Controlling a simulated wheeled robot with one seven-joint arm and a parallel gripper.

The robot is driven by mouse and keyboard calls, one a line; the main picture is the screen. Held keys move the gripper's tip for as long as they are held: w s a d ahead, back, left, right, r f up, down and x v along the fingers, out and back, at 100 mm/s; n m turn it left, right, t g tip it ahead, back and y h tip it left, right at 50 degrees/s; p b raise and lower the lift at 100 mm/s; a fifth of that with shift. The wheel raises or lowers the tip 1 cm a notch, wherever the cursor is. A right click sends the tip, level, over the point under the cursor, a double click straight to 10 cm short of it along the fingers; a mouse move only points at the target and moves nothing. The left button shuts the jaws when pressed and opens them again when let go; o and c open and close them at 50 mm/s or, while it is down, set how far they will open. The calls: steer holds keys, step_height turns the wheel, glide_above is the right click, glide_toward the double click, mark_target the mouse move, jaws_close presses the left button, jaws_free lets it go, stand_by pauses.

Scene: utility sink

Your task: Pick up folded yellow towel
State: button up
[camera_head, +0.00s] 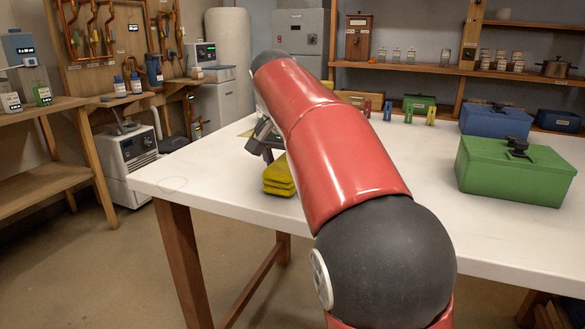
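The folded yellow towel (277,178) lies on the white table (190,184), toward its left front side. It shows as a stack of folded layers, and my red arm hides its right part. My gripper (264,150) is dark and sits just above and behind the towel's left part in the picture. The arm partly covers the gripper. Whether it touches the towel, and how far its fingers are apart, I cannot tell.
A green toolbox (512,172) and a blue box (495,121) stand on the table's right side. Small coloured clips (408,113) stand toward the back. The table's left corner is clear. Wooden shelves (45,107) line the left wall.

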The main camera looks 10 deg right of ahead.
steer(key=c, duration=1.1)
steer(key=shift+r, duration=0.1)
